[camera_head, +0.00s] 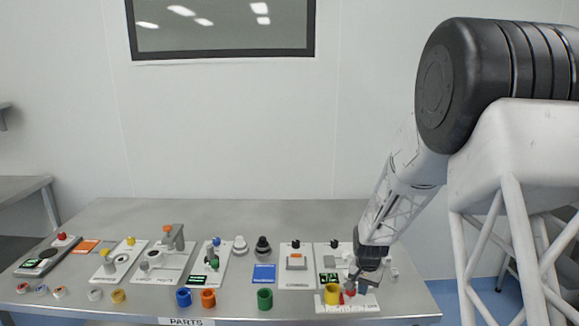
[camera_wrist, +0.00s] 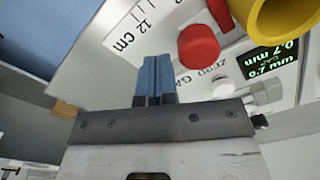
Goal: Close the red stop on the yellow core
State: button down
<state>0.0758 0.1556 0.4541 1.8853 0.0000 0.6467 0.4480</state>
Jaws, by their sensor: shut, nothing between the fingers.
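The yellow core (camera_head: 332,294) is a short hollow cylinder on a white gauge plate at the front right of the table. It also shows at the top right of the wrist view (camera_wrist: 280,18), cut off by the edge. The red stop (camera_head: 350,292) is just right of the core. In the wrist view its round red knob (camera_wrist: 199,47) is in front, with a red part behind reaching toward the core. I cannot tell whether it touches the core. My gripper (camera_head: 361,284) is close to the stop. Its blue fingers (camera_wrist: 152,75) are shut and empty, beside the knob.
A green-lit display (camera_wrist: 270,60) on the gauge reads about 0.7 mm. Green (camera_head: 265,299), orange (camera_head: 208,298) and blue (camera_head: 184,297) cores stand to the left. Several other fixtures stand behind them.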

jog(key=shift+r, duration=0.15)
dwell(0.4)
notch_tip(320, 180, up, 7)
dwell(1.1)
jog(key=s+a+r+n+t, duration=0.1)
jog(key=s+a+r+n, duration=0.2)
jog(key=s+r, duration=1.35)
jog(key=s+a+r+n, duration=0.1)
jog(key=s+r, duration=0.1)
jog(key=s, duration=1)
jog(key=s+a+r+n+t, duration=0.1)
jog(key=s+r, duration=0.1)
jog(key=s, duration=1)
jog(key=shift+n+t, duration=0.3)
jog(key=shift+n, duration=0.1)
